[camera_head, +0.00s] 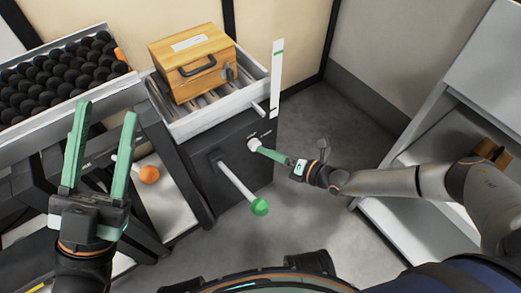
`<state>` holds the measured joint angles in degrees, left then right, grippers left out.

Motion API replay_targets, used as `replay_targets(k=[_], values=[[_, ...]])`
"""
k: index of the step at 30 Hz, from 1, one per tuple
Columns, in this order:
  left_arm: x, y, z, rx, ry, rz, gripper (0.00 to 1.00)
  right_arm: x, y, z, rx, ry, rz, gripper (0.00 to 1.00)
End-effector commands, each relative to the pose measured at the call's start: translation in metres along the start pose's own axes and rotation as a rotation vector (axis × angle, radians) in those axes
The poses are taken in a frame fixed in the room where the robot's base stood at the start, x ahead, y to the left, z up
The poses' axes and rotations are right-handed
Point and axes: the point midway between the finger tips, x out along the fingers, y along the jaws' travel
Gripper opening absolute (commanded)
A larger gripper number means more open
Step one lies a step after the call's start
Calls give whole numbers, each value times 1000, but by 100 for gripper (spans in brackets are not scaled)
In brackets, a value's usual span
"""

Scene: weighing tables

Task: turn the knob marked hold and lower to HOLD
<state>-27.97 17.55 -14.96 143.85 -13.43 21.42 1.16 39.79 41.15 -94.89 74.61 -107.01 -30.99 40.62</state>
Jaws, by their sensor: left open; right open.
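The knob (254,144) is a small pale knob on the front of a dark cabinet (230,140). Small pale markings sit near it, too small to read, so I cannot tell which setting it points to. My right gripper (262,150) reaches in from the right with its green fingertips at the knob. Its fingers are seen nearly edge-on; I cannot tell whether they touch the knob or straddle it. My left gripper (106,110) is open and empty, fingers pointing up, at the left, well away from the knob.
A lever with a green ball (260,206) sticks out below the knob. A wooden box (193,62) sits in a white roller tray (205,122) above. An orange ball (149,174) and a rack of black balls (60,75) are left. Grey shelving (440,115) stands right.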

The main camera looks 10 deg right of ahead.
Motion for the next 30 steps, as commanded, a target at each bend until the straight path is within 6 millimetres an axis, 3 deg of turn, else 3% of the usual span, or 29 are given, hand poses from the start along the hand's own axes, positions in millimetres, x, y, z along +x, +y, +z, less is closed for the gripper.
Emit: replay_targets(k=[3,7,19,30], values=[[-6,4,6,4,-4,2,50,22,-1,-1,-1,0,1,76],[-8,6,9,8,-7,4,50,35,-1,-1,0,-1,1,76],[-8,6,10,8,-8,6,50,42,0,0,1,0,-1,76],[-8,6,10,8,-9,5,50,41,0,0,1,0,-1,35]])
